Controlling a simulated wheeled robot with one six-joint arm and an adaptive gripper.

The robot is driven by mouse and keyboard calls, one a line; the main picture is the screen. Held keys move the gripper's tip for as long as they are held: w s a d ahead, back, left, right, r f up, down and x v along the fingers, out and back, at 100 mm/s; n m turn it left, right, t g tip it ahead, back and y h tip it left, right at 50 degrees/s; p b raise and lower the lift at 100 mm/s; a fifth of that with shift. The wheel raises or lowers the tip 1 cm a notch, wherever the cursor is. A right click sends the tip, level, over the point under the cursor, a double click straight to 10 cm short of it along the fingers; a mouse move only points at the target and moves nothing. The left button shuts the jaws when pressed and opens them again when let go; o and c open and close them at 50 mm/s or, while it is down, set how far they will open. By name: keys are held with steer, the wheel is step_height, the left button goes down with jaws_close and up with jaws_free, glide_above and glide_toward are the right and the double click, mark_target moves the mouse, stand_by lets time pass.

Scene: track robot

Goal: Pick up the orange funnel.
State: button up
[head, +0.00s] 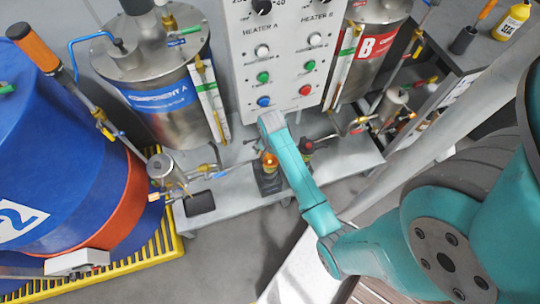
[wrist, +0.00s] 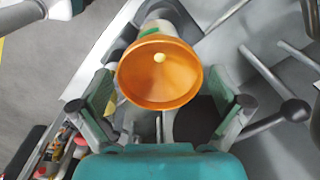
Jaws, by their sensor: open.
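The orange funnel (wrist: 158,85) is large in the middle of the wrist view, with its wide mouth turned towards the camera and a small pale spot inside. Behind it is a pale body with a green band. My gripper (wrist: 166,98) is open, with one finger on each side of the funnel. Gaps show beside the rim, and I see no finger closed on it. In the head view my teal arm reaches down to the grey platform, and a small orange part (head: 269,161) shows beside its end; I cannot tell whether this is the funnel.
A black ball-ended lever (wrist: 294,110) is close to the right finger. In the head view, the heater control panel (head: 285,55) stands behind my arm. Metal tanks A (head: 165,85) and B (head: 368,50) flank it, with pipes and valves below. A blue drum (head: 55,140) stands at left.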

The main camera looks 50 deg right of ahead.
steer(key=shift+c, duration=0.3)
steer(key=c, duration=0.8)
steer(key=shift+o, duration=0.2)
